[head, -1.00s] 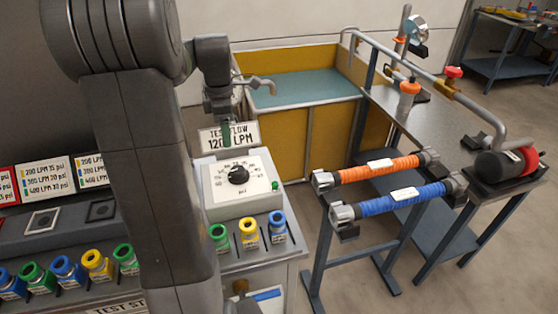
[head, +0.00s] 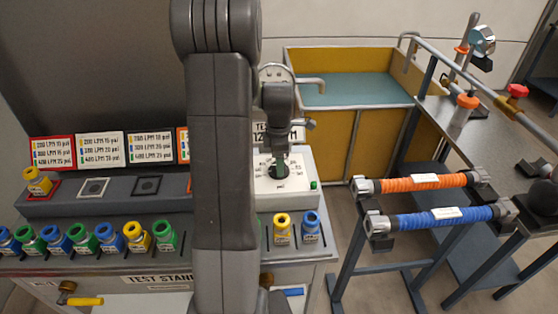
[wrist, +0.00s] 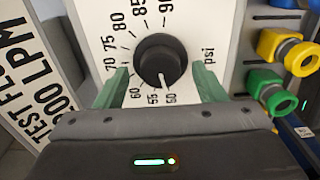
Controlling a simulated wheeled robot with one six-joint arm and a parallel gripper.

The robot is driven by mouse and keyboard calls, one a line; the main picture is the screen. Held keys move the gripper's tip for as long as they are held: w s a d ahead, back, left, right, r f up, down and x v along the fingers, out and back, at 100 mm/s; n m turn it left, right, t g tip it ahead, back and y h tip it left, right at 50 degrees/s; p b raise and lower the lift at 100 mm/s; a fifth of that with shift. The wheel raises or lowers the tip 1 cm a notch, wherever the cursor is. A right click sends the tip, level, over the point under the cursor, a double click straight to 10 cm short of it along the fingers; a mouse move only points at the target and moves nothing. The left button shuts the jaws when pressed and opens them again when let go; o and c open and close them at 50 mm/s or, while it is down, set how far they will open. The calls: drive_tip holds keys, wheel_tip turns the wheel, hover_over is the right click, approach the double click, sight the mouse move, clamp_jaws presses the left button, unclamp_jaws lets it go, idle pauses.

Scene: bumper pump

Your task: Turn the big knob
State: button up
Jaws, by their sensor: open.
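The big knob (wrist: 161,61) is black and round with a white pointer line, set on a white dial plate marked in psi. Whether the fingers touch the knob cannot be told. In the head view my gripper (head: 279,168) is over the dial box (head: 277,202) and hides most of the knob.
Yellow (head: 282,227) and blue (head: 311,227) fittings stand in front of the dial box. A sign (wrist: 33,97) reading TEST FLOW is beside the dial. Orange (head: 424,183) and blue (head: 434,219) hoses lie on a rack to the right. A yellow tank (head: 375,140) stands behind.

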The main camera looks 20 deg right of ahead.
drive_tip(key=shift+f, duration=0.3)
drive_tip(key=c, duration=1)
drive_tip(key=shift+o, duration=0.2)
